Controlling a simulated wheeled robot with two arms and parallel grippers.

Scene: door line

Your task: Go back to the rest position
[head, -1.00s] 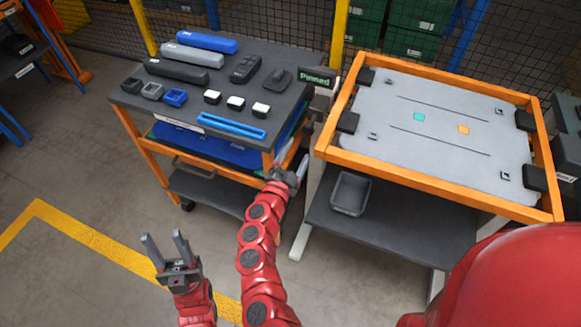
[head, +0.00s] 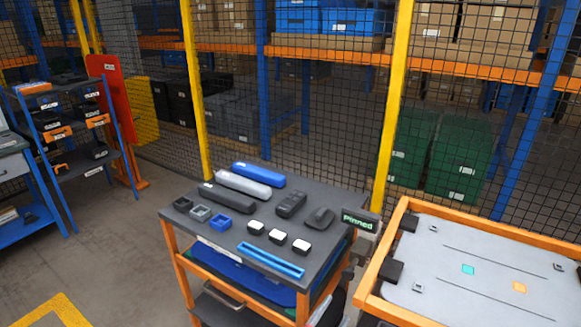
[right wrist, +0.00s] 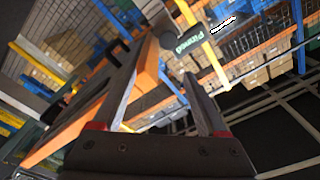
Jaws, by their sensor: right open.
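My right gripper (right wrist: 168,68) shows large in the right wrist view, its two fingers spread apart with nothing between them. In the head view only a small part of the right gripper (head: 336,303) shows at the bottom edge, beside the cart's right side. My left gripper is out of the head view. The grey-topped cart (head: 330,216) with orange legs stands in the middle of the head view. Blue, grey and black long cases, small trays, white-topped blocks and a blue bar lie on its top.
An orange-framed grey board (head: 440,257) stands at the right, close to the cart. A "Pinned" sign (head: 360,222) is between them. A mesh fence (head: 300,110) runs behind, with shelving beyond it. A blue rack (head: 75,135) stands at the left. The floor left of the cart is clear.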

